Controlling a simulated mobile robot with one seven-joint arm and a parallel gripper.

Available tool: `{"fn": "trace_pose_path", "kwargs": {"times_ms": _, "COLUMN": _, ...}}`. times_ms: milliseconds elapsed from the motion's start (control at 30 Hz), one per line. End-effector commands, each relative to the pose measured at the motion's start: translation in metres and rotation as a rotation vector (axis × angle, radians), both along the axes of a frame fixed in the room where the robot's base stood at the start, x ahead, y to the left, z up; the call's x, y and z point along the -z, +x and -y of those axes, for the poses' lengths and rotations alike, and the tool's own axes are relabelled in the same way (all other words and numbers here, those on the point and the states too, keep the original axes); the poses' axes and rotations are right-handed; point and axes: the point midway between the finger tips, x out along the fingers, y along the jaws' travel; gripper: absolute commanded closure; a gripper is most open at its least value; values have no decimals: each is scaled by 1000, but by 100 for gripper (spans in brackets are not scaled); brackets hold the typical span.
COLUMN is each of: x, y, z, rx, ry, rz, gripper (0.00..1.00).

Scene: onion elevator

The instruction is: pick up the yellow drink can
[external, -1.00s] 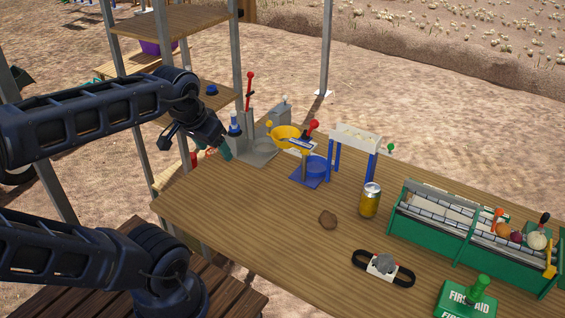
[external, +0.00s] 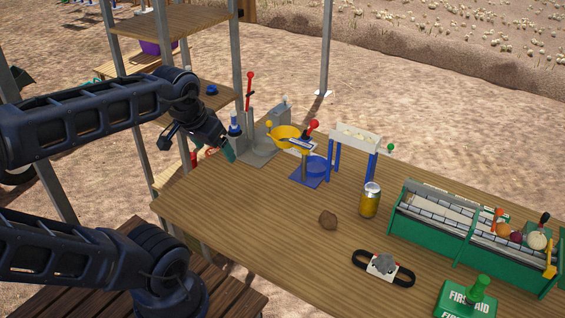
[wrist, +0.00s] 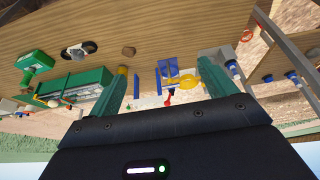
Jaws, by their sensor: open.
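The yellow drink can (external: 370,201) stands upright on the wooden table (external: 262,222), right of the brown stone. In the wrist view, which is turned upside down, a yellow bit that looks like the can (wrist: 122,70) shows at the tip of the left green finger, which partly hides it. My gripper (external: 228,151) is above the table's far left end, well left of the can and apart from it. In the wrist view my gripper (wrist: 160,82) has its two green fingers spread wide, with nothing held between them.
Near the can are a brown stone (external: 328,219), a blue-legged white stand (external: 356,138), a green toolbox-like tray (external: 432,236) and a black-looped device (external: 361,263). A yellow bowl (external: 285,132) and a red-knobbed lever (external: 249,95) stand near my gripper.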

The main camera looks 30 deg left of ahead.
Motion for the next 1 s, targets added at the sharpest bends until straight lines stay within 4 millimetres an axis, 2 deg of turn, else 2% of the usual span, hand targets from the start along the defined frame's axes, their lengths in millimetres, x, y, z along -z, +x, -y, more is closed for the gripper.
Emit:
{"fn": "trace_pose_path", "kwargs": {"times_ms": 267, "x": 0, "y": 0, "z": 0, "rx": -1, "ry": -2, "rz": 0, "gripper": 15}}
{"fn": "trace_pose_path", "kwargs": {"times_ms": 433, "x": -1, "y": 15, "z": 6, "rx": -42, "ry": -52, "rz": -15, "gripper": 15}}
{"fn": "trace_pose_path", "kwargs": {"times_ms": 767, "x": 1, "y": 86, "z": 39, "rx": -286, "ry": -296, "rz": -105, "gripper": 15}}
{"fn": "trace_pose_path", "kwargs": {"times_ms": 1000, "x": 13, "y": 143, "z": 66, "rx": -498, "ry": -447, "rz": -192, "gripper": 15}}
